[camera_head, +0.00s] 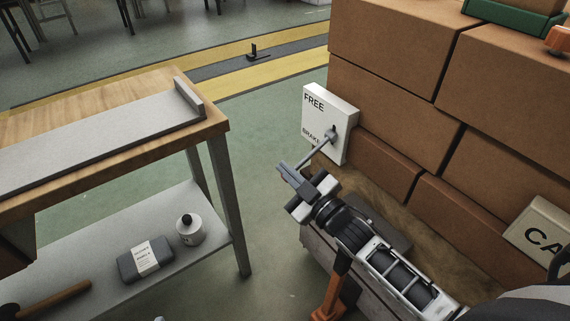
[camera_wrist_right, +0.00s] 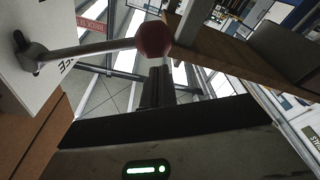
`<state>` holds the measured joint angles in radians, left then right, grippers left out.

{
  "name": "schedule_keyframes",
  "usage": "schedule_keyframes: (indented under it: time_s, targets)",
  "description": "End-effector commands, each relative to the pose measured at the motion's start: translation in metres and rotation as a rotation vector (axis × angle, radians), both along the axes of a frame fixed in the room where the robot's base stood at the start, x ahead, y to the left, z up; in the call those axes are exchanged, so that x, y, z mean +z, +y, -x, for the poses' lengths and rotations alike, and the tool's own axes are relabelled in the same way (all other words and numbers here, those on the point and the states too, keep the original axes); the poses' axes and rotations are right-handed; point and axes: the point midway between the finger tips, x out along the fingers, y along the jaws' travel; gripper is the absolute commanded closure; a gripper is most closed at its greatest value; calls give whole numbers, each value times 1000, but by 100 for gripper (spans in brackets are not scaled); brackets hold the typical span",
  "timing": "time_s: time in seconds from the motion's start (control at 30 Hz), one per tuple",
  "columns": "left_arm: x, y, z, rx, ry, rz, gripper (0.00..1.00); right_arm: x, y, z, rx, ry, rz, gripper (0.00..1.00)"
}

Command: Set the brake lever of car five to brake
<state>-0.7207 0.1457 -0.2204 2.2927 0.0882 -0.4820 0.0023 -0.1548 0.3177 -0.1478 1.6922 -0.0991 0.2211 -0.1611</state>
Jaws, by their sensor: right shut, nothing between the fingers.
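A white brake plate (camera_head: 343,108) stands at the left end of the large brown blocks, marked FREE at its top and BRAKE lower down. A thin grey lever (camera_head: 318,150) slants from its pivot on the plate down and left toward my right gripper (camera_head: 283,172). The wrist view shows the lever (camera_wrist_right: 90,48) ending in a dark red knob (camera_wrist_right: 154,39). My right gripper is shut and empty, its fingertips (camera_wrist_right: 156,70) close to the knob; I cannot tell if they touch. In the head view the gripper hides the knob. My left gripper is out of view.
A workbench (camera_head: 215,128) with a lower shelf stands on the left; a grey box (camera_head: 138,262) and a white jar (camera_head: 190,230) sit on the shelf. A sign lettered CA (camera_head: 545,240) leans at the right. Open green floor lies between bench and blocks.

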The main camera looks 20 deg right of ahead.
Motion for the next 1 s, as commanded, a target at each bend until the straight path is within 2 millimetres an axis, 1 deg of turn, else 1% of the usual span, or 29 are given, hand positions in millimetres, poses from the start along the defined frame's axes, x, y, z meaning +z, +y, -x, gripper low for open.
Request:
schedule_keyframes:
  time_s: [0.1, 0.3, 0.87, 1.0]
  targets:
    - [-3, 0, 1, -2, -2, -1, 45, -9, -1, -1, 3, -12, 57, 100]
    - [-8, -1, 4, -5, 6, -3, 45, -17, -2, -1, 2, -23, 115, 100]
    - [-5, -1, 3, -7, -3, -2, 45, -21, -4, -1, 0, -20, 139, 100]
    - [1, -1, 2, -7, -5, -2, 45, -17, -2, -1, 0, -19, 138, 100]
